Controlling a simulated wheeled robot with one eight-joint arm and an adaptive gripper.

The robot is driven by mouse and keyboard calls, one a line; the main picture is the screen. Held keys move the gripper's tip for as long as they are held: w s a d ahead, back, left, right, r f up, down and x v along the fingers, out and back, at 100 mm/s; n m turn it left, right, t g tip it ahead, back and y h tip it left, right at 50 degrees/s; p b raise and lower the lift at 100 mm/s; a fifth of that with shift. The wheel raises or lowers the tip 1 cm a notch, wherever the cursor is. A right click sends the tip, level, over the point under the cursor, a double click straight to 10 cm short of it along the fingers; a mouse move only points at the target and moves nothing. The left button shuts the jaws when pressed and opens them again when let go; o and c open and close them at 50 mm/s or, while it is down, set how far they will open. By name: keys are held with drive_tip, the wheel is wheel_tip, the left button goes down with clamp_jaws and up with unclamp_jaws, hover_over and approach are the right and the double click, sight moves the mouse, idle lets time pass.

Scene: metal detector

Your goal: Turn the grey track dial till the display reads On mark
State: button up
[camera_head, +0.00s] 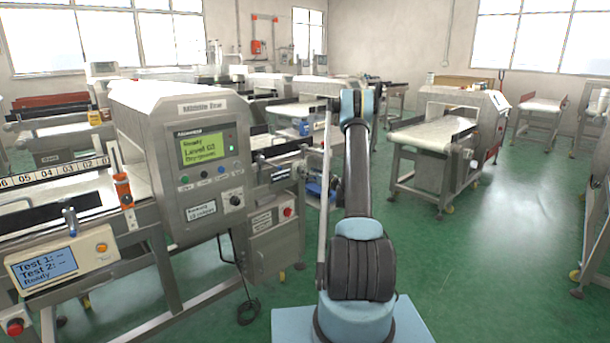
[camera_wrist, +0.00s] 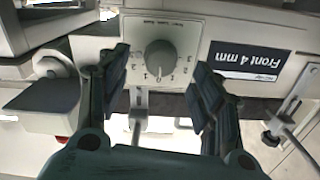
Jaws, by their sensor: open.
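A round grey dial (camera_wrist: 160,54) sits on a pale plate (camera_wrist: 187,30) with numbers around it and small print I cannot read, upside down in the wrist view. My gripper (camera_wrist: 160,72) is open and empty. Its dark fingers stand left and right of the dial in the picture, with a gap on each side; I cannot tell how far the tips are from the plate. In the head view my arm points away and the gripper and this dial cannot be made out. No display that I can read says On mark.
A dark label reading "Front 4 mm" (camera_wrist: 248,60) is beside the plate. A metal detector (camera_head: 165,130) shows "Level 03" on its green screen (camera_head: 202,147). A blue display (camera_head: 47,266) reads Test 1, Test 2, Ready. A conveyor machine (camera_head: 455,120) stands right; green floor (camera_head: 490,240) is clear.

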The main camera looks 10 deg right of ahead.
drive_tip(key=shift+x, duration=2.15)
